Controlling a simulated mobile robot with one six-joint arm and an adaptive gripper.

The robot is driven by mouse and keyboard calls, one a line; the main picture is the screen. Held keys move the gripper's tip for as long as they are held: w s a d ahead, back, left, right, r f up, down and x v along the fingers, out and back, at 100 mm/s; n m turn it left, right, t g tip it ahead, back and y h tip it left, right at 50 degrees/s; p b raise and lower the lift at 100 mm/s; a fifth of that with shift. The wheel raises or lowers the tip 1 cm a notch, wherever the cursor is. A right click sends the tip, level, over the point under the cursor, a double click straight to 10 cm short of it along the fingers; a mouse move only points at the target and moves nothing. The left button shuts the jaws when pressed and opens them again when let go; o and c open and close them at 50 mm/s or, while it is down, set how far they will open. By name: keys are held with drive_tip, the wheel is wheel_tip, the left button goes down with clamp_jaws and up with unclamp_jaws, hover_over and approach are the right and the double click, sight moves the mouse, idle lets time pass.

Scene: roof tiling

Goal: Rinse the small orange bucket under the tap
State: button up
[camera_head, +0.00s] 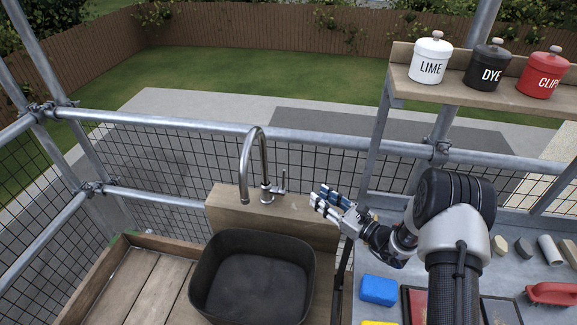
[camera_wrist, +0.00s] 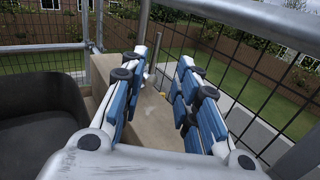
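No small orange bucket shows in either view. The tap (camera_head: 262,165) is a curved metal spout with a small side lever (camera_head: 281,183), standing on a wooden ledge behind a dark sink basin (camera_head: 212,262). The basin looks empty, and I see no water at the spout. My gripper (camera_head: 324,203) is just right of the tap lever, pointing toward it. In the wrist view my gripper (camera_wrist: 162,70) has its blue-padded fingers apart with nothing held. A thin metal upright, seemingly tap lever, shows between them. The basin (camera_wrist: 35,115) is at left there.
A bench to the right holds a blue block (camera_head: 378,290), a red-handled tool (camera_head: 552,293) and small blocks. A shelf (camera_head: 490,88) above carries lime, dye and clips jars. Scaffold rails (camera_head: 330,141) and mesh run behind the tap. Wooden boards (camera_head: 148,290) lie left of the basin.

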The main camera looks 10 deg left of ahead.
drive_tip(key=b, duration=0.4)
hover_over(284, 189)
drive_tip(key=shift+w, duration=0.2)
clamp_jaws()
idle(0.5)
